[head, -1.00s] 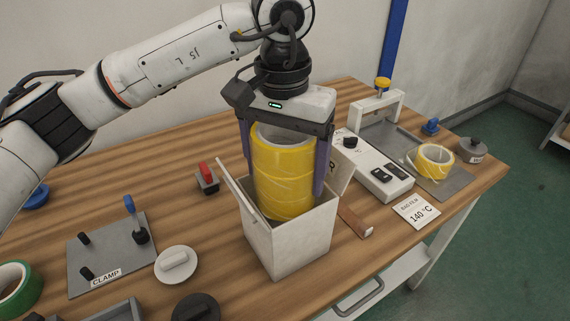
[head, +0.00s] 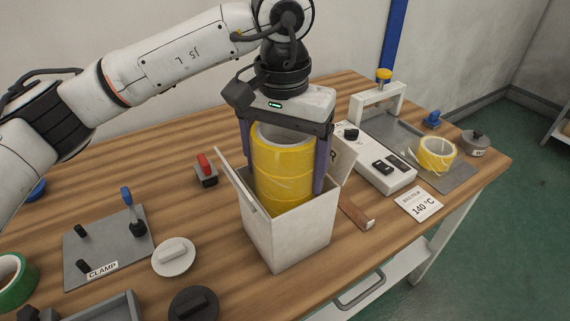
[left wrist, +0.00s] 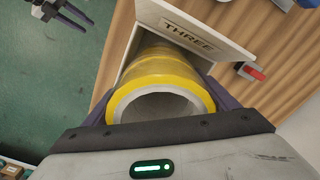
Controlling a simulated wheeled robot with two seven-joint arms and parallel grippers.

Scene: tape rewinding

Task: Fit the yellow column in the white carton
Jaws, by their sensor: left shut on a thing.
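The yellow column (head: 282,172) is a stack of yellow tape rolls, upright, with its lower end inside the mouth of the white carton (head: 290,240). Its upper part stands above the carton's rim. My left gripper (head: 284,165) comes from above and is shut on the column, one purple finger on each side. The carton's flaps are open. In the left wrist view the column (left wrist: 160,85) shows its hollow grey core end-on, and a carton flap (left wrist: 190,32) reads THREE. The column's bottom is hidden by the carton walls.
Left of the carton are a grey clamp plate (head: 105,250), a white round knob piece (head: 174,257) and a red switch (head: 206,170). To the right are a white control box (head: 375,170), a loose yellow tape roll (head: 437,153) and a 140 °C card (head: 418,204).

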